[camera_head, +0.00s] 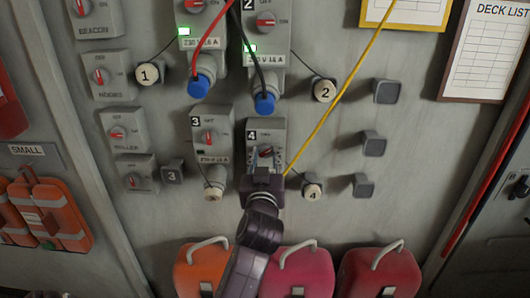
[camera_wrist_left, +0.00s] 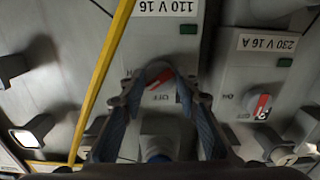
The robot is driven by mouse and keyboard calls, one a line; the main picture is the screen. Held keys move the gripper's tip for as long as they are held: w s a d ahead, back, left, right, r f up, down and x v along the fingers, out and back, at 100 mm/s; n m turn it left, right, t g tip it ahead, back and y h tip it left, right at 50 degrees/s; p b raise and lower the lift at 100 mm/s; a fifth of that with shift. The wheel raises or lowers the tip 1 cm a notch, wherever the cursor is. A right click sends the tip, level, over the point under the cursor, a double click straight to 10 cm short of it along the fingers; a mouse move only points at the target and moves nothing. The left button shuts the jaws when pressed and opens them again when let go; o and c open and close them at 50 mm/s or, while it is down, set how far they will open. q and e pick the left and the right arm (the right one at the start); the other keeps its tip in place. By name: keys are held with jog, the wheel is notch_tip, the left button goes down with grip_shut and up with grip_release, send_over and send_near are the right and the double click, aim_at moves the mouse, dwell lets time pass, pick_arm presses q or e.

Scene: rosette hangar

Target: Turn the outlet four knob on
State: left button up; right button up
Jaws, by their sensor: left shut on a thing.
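Outlet four is a grey wall box (camera_head: 280,128) marked 4 in the head view. It has a red-marked knob on its front, which shows between my fingertips in the wrist view (camera_wrist_left: 158,72). My left gripper (camera_head: 264,160) reaches up from below, its fingers shut on the knob from both sides. Part of the knob and its lettering is hidden by the fingers, so its exact setting is hard to read. The small indicator window (camera_wrist_left: 188,28) beside the 110 V 16 A label is dark green, unlit. My right gripper is not in view.
Outlet three (camera_head: 210,127) stands close on the left. Above, two outlets have lit green lamps and blue plugs (camera_head: 201,87) with red and black cables. A yellow cable (camera_head: 335,90) slants past outlet four's right side. Red cases (camera_head: 300,275) are below.

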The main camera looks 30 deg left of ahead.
pick_arm(q)
jog(key=m+p, duration=0.2)
jog(key=m, duration=0.2)
jog(key=shift+m, duration=0.3)
jog(key=shift+f+m+p, duration=0.1)
jog(key=shift+m+p, duration=0.4)
jog(key=shift+m, duration=0.9)
jog(key=o, duration=1.2)
jog(key=shift+c, duration=0.2)
jog(key=shift+d, duration=0.1)
jog(key=v, duration=0.7)
jog(key=shift+s+d, duration=0.15)
jog(key=shift+s, duration=0.1)
